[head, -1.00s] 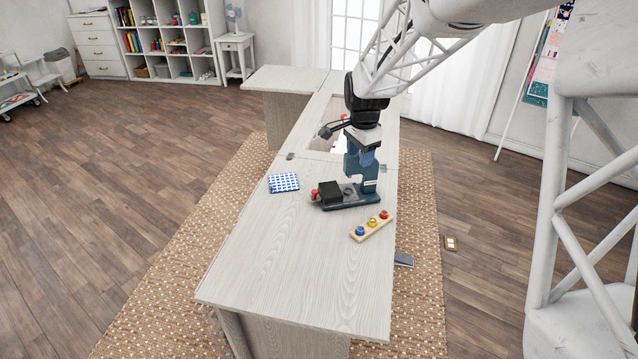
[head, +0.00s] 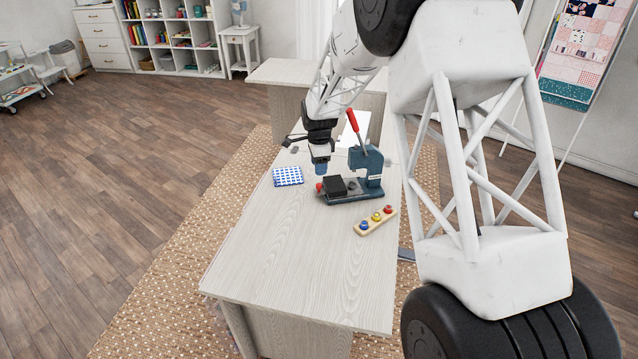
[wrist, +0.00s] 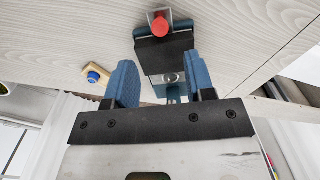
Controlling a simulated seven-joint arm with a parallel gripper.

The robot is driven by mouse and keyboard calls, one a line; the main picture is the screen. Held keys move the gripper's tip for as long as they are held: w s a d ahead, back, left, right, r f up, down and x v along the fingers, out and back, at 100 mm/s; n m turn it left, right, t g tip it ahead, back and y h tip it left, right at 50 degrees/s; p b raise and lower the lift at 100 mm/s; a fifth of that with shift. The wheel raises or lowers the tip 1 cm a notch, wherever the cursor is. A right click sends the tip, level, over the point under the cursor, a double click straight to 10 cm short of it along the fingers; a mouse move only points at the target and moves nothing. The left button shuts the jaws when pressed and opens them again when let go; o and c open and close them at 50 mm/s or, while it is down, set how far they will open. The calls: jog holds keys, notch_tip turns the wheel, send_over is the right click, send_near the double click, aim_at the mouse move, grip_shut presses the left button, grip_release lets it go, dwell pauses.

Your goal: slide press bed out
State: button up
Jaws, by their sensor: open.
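The blue press (head: 366,172) stands on the cabinet top, with a raised lever that has a red handle (head: 353,121). A black block (head: 335,185), which seems to be the press bed, lies at the left of its base. A red knob (head: 320,187) is on its left end. In the wrist view the black block (wrist: 165,48) and the red knob (wrist: 160,25) lie beyond the fingers. My gripper (head: 320,168) is open and empty, with blue fingers apart in the wrist view (wrist: 163,82). It is above the knob end, apparently not touching it.
A blue-and-white checked fabric piece (head: 288,176) lies left of the press. A wooden strip with red, yellow and blue knobs (head: 375,220) lies in front of it. The cabinet top's near part (head: 290,265) is clear.

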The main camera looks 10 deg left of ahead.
aim_at(319, 184)
jog(key=shift+f, duration=0.1)
dwell(0.3)
jog(key=shift+f, duration=3.75)
grip_shut()
